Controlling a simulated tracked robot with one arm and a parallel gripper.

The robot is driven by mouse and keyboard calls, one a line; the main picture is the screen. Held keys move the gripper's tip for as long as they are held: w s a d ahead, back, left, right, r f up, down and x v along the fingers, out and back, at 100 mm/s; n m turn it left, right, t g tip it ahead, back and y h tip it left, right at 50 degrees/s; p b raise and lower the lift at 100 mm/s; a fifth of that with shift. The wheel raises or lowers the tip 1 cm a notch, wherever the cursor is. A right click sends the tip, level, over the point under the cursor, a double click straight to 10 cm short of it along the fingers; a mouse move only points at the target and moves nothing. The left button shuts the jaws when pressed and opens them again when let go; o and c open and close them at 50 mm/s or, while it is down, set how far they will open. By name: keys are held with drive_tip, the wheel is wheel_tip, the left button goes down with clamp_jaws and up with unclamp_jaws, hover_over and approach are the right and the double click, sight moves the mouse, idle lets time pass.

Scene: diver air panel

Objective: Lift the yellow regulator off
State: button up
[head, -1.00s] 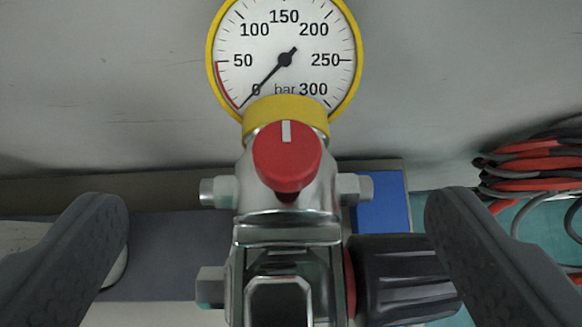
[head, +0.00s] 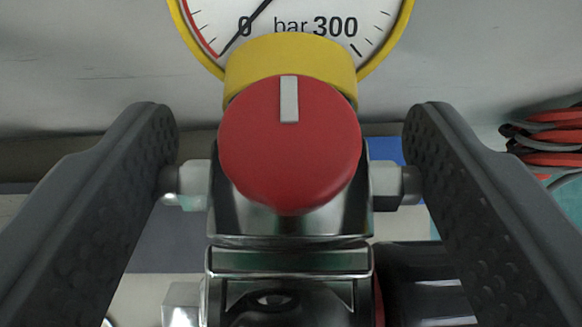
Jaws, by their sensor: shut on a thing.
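The yellow regulator shows in the head view as a metal body (head: 290,225) with a yellow collar (head: 240,75), a red knob (head: 289,150) and a yellow-rimmed gauge (head: 310,15), cut off by the top edge. The gauge needle points near 0. My gripper (head: 290,185) has one finger on each side of the body and is shut on the regulator, its pads at the hex side fittings (head: 190,185). A metal clamp or yoke (head: 290,262) and a black handwheel (head: 425,285) sit below the knob. The lower part of the assembly is cut off.
Coiled red and grey hoses (head: 550,135) lie at the right. A grey wall (head: 90,65) stands behind the gauge. A blue patch (head: 386,150) and a grey shelf surface show behind the regulator.

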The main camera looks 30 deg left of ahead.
sight(351, 147)
drive_tip(key=shift+d+r+p, duration=0.25)
drive_tip(key=shift+r+p, duration=0.05)
drive_tip(key=shift+r, duration=0.65)
drive_tip(key=shift+d+r+p, duration=0.2)
drive_tip(key=shift+r+p, duration=0.05)
drive_tip(key=shift+r, duration=0.65)
drive_tip(key=w+d+p, duration=0.1)
drive_tip(key=d, duration=1.6)
drive_tip(key=shift+w+p, duration=0.3)
drive_tip(key=shift+p, duration=0.05)
drive_tip(key=shift+f, duration=0.1)
